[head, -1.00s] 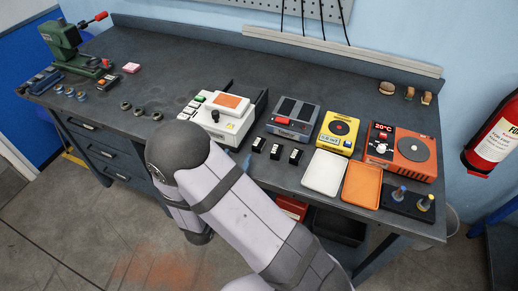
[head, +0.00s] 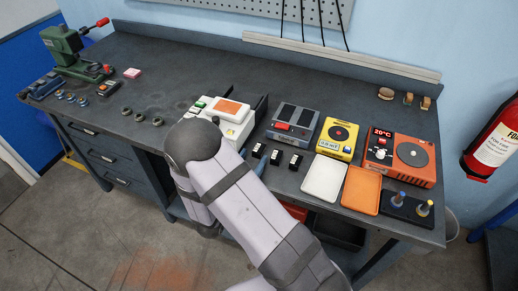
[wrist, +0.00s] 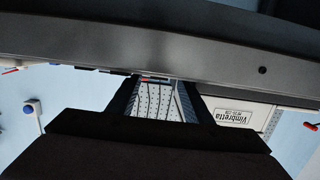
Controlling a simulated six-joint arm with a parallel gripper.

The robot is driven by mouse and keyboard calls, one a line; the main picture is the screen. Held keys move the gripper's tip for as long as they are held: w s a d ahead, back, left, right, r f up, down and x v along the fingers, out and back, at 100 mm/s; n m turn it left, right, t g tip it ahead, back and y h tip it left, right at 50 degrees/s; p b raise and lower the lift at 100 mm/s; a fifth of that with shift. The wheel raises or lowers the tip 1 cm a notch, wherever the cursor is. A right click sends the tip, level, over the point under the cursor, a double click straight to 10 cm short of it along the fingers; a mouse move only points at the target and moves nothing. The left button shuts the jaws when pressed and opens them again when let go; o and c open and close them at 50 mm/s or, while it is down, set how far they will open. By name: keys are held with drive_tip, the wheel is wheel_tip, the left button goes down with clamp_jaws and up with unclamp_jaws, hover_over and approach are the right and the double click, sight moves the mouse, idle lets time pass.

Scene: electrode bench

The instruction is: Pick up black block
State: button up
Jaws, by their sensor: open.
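Three small black blocks stand in a row on the bench in the head view: a left one (head: 258,150), a middle one (head: 276,157) and a right one (head: 295,162). Each shows a small pale mark. Which one the task means cannot be told. My gripper (wrist: 158,88) shows in the wrist view as two dark fingers set apart, with nothing seen between them but a dotted panel beyond. In the head view my gripper is hidden behind my arm, which is bent in front of the bench. No black block can be made out in the wrist view.
A white tray (head: 323,178) and an orange tray (head: 361,190) lie right of the blocks. Behind stand a grey device (head: 295,123), a yellow device (head: 337,137) and an orange-red device (head: 399,157). A white device (head: 223,117) stands left.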

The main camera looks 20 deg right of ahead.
sight(256, 154)
drive_tip(key=shift+p+x, duration=0.5)
drive_tip(key=shift+x, duration=1.4)
drive_tip(key=shift+s, duration=0.1)
clamp_jaws()
drive_tip(key=shift+r, duration=0.1)
drive_tip(key=shift+r+b, duration=0.45)
drive_tip(key=shift+r, duration=4.55)
